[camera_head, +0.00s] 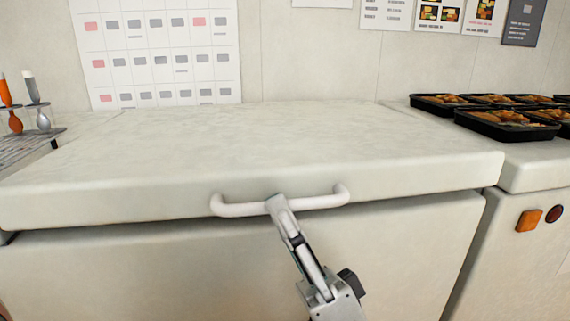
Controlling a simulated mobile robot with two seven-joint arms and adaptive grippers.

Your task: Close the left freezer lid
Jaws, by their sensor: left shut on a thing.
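The white freezer lid (200,145) spans the middle of the head view and lies flat or nearly flat over the white freezer body (130,275). A thin dark line runs under its front edge; I cannot tell whether the lid touches the body. A white bar handle (325,201) is on the lid's front edge. My left gripper (277,203) is at the middle of this handle, shut on it, with the arm coming up from below. The gripper hides a small part of the handle. My right gripper is not in view.
Black bento trays with food (508,125) stand on the neighbouring white surface at right. An orange button (529,220) and a dark red one (554,214) are below them. A rack with utensils (38,117) is at far left. The lid's top is clear.

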